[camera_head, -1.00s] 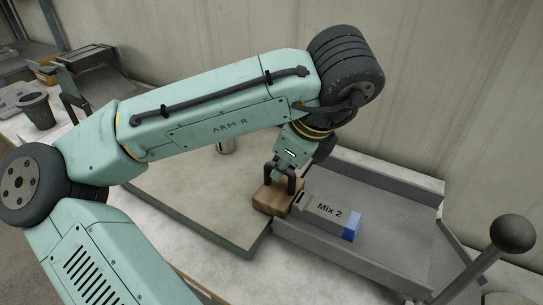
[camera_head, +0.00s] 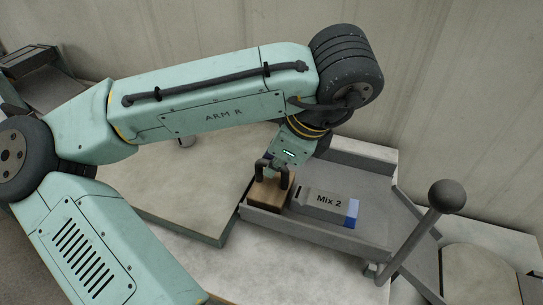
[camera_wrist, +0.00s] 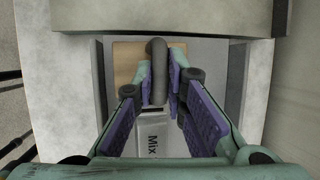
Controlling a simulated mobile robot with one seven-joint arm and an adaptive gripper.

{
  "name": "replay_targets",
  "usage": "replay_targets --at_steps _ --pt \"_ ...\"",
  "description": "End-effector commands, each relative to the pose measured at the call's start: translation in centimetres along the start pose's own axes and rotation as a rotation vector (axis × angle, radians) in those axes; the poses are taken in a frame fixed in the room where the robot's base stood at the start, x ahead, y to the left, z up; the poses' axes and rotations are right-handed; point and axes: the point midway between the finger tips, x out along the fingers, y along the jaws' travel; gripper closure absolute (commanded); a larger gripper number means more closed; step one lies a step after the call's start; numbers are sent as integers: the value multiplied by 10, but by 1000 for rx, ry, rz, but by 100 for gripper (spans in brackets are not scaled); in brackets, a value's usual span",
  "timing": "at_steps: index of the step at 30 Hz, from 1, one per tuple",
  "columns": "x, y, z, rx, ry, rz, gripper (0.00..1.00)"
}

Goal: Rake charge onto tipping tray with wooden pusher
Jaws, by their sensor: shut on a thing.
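The wooden pusher (camera_head: 268,195) is a light brown block with a dark handle. My gripper (camera_head: 279,168) is shut on that handle. In the wrist view the handle (camera_wrist: 156,70) stands between the purple finger pads. The charge, a grey block marked "Mix 2" (camera_head: 320,203) with a blue end, lies on the grey tipping tray (camera_head: 310,234), right of the pusher. The block also shows in the wrist view (camera_wrist: 152,125), partly hidden by my fingers. The pusher is at the tray's left end, close against the charge; whether they touch is unclear.
A pale board (camera_head: 185,195) with a green edge adjoins the tray's left side. A lever with a dark ball knob (camera_head: 446,196) rises at the tray's right. A wall stands behind. Bare tray floor (camera_head: 372,190) shows beyond the charge.

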Motion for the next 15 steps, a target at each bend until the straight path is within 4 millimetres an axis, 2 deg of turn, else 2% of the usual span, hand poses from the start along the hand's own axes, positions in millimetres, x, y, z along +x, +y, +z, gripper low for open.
replay_targets --at_steps 4,15 --pt "4 0 12 -3 1 1 100" --pt "-22 -6 27 -1 -1 -1 100"
